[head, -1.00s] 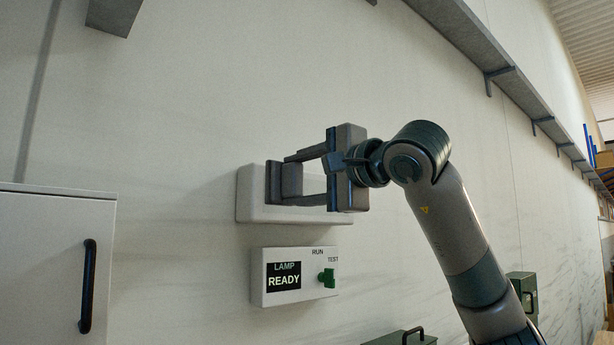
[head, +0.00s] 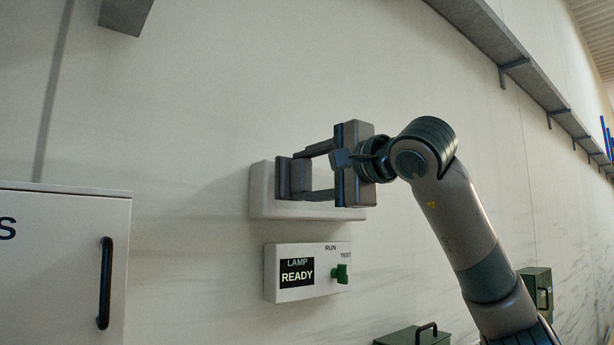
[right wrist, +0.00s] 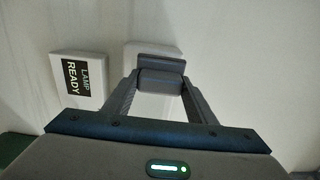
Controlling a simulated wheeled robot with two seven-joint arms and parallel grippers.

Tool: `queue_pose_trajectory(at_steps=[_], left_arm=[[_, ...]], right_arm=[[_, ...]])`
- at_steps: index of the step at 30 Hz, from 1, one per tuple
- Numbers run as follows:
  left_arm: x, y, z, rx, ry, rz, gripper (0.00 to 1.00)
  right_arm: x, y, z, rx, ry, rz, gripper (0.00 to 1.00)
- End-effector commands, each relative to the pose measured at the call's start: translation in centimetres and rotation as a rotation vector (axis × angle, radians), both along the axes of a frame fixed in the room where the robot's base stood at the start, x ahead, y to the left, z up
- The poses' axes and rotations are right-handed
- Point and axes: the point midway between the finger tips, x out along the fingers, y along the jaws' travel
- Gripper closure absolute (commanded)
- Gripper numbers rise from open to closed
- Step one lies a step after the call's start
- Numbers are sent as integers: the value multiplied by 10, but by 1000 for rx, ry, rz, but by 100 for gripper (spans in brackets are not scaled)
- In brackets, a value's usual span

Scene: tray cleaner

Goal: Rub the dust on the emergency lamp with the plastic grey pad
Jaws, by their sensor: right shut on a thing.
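The emergency lamp (head: 262,190) is a pale rounded box on the wall, partly hidden behind my right gripper. It also shows in the right wrist view (right wrist: 140,49). My right gripper (head: 296,178) is shut on the grey pad (head: 284,177), a dark grey block held in front of the lamp's face. In the right wrist view the pad (right wrist: 161,80) sits between the fingertips and overlaps the lamp. I cannot tell whether the pad touches the lamp. No dust can be made out on the part of the lamp that shows. My left gripper is out of view.
Below the lamp is a control box (head: 308,272) reading LAMP READY, with a green switch (head: 341,273) near TEST. A white cabinet (head: 60,260) with a black handle stands at left. A grey shelf (head: 490,40) runs along the upper right. Green cases (head: 415,337) sit low.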

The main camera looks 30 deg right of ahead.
Motion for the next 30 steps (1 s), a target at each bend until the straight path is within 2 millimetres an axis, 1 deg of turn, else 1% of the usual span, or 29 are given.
queue_pose_trajectory(at_steps=[30], left_arm=[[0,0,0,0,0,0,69]], right_arm=[[17,1,0,0,0,0,67]])
